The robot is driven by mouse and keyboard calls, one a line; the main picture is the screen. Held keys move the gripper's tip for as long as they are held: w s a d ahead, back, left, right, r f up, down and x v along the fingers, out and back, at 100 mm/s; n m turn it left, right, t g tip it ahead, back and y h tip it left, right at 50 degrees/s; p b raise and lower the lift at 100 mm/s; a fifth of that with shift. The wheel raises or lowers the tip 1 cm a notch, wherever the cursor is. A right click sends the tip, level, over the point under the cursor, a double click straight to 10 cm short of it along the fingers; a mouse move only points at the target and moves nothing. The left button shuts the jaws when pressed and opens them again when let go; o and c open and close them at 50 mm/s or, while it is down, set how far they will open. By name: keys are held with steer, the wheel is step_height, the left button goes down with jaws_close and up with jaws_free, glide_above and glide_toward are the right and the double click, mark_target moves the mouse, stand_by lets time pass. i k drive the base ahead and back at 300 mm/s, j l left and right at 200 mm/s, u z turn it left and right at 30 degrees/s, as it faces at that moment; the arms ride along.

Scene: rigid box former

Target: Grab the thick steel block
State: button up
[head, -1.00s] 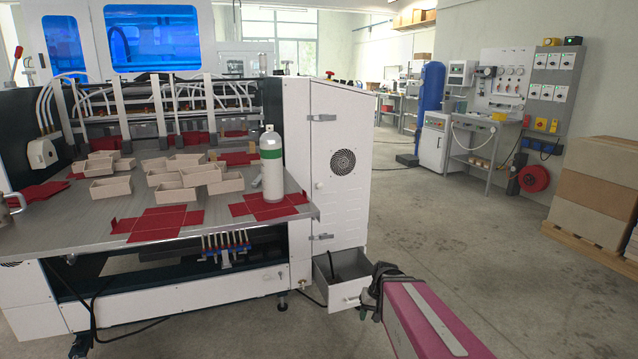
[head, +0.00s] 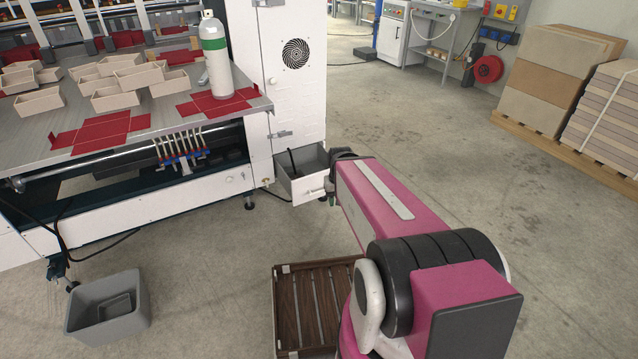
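I cannot pick out a thick steel block for certain in the head view. An open drawer (head: 301,184) juts from the base of the white machine cabinet, with a dark, thin item (head: 292,160) in it; most of its floor is hidden. My gripper (head: 332,197) is at the drawer's right front corner, small and dark at the far end of my magenta arm. Its fingers are mostly hidden, so open or shut does not show. A grey bin (head: 84,306) on the floor at lower left has a grey blocky shape inside, too unclear to name.
A brown slatted wooden crate (head: 285,318) stands on the floor, partly behind my arm. The machine table (head: 150,143) holds cardboard trays (head: 120,102), red sheets and a green-banded cylinder (head: 216,62). Stacked cartons (head: 556,82) stand at right. Open floor lies between.

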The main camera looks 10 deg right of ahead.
mark_target(235, 153)
steer(key=i+j+u, duration=0.35)
steer(key=i+u, duration=0.3)
steer(key=i, duration=0.25)
steer(key=j, duration=0.05)
